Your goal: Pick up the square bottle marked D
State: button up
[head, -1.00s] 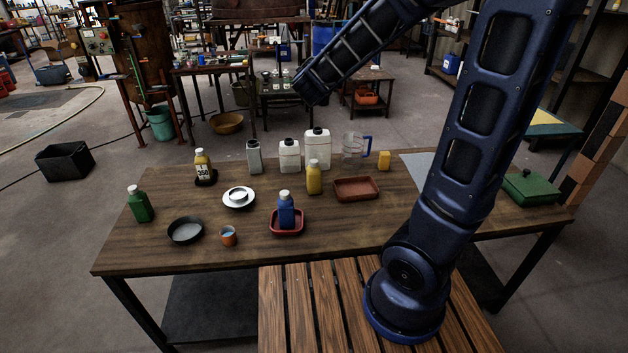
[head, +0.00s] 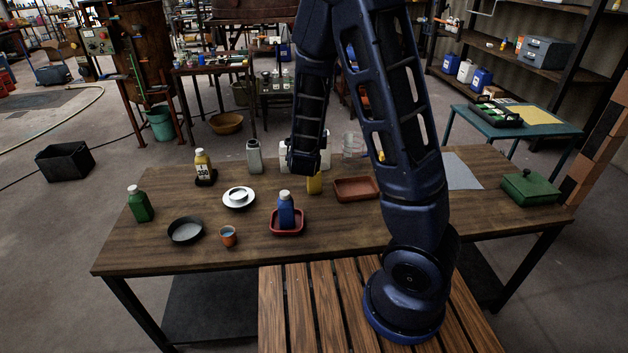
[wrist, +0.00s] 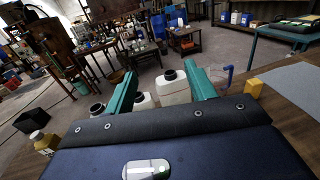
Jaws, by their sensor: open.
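No letter D is legible on any bottle. Two white containers behind are mostly hidden; one shows in the wrist view (wrist: 174,91). My gripper (wrist: 160,71) is open, its teal fingers apart above the table, with white containers seen beyond and between them. I see nothing held.
The blue bottle stands in a red tray (head: 287,233). A dark pan (head: 185,231), small cup (head: 228,236), white dishes (head: 239,198), brown tray (head: 356,189) and green box (head: 530,188) share the table (head: 130,256). A clear jug (wrist: 222,77) and yellow block (wrist: 253,87) stand to the right.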

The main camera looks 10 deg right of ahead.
aim_at(314, 177)
notch_tip(314, 177, down, 18)
jog(key=shift+x, duration=3.8)
jog(key=shift+s+d+f, duration=0.1)
jog(key=shift+d, duration=0.05)
jog(key=shift+c, duration=0.4)
grip_shut()
